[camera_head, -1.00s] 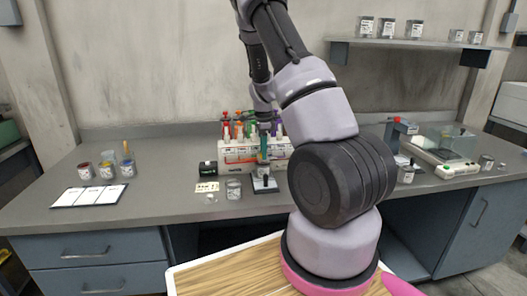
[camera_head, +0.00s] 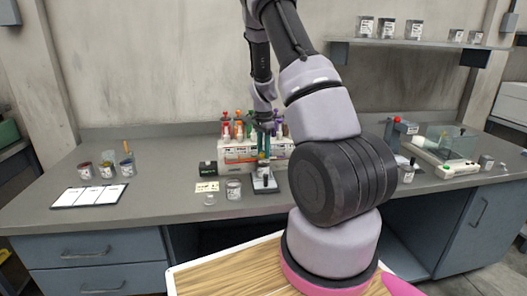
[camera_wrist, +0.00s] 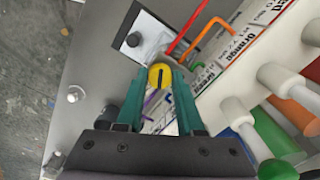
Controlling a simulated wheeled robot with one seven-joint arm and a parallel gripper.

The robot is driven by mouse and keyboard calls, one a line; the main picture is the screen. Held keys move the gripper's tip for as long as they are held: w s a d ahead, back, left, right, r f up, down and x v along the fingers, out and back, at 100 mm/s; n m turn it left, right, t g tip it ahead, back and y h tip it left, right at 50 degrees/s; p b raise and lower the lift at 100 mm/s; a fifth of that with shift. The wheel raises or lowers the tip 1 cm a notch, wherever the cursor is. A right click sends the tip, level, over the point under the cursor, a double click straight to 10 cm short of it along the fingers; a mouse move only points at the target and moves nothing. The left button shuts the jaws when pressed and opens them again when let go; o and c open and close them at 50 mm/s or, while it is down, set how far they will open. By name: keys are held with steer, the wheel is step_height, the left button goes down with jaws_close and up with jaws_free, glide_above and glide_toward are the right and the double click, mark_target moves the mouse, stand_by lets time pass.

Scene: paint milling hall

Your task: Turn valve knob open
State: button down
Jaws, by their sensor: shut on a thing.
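The yellow valve knob (camera_wrist: 157,71), with a dark slot in it, shows in the wrist view in front of the labelled dispenser rack. My gripper (camera_wrist: 159,80) has its two teal fingers on either side of the knob and is shut on it. In the head view my gripper (camera_head: 263,155) points down at the front of the rack (camera_head: 238,152), above a small dark stand. A thin purple bar (camera_wrist: 152,103) shows between the fingers in the wrist view.
Red (camera_wrist: 191,28) and orange (camera_wrist: 208,36) bent rods stand close beside the fingers. White-stemmed colored handles crowd the right of the wrist view. A glass jar (camera_head: 233,190) stands left of the stand. A clipboard (camera_head: 90,195) and paint pots lie farther left.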

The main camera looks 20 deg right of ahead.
mark_target(263, 153)
steer(key=n, duration=0.6)
steer(key=shift+n, duration=0.3)
steer(key=n, duration=0.5)
steer(key=shift+n, duration=0.4)
steer(key=c, duration=0.5)
jaws_free()
steer(key=shift+c, duration=0.2)
steer(key=shift+r, duration=0.1)
step_height(263, 153, up, 11)
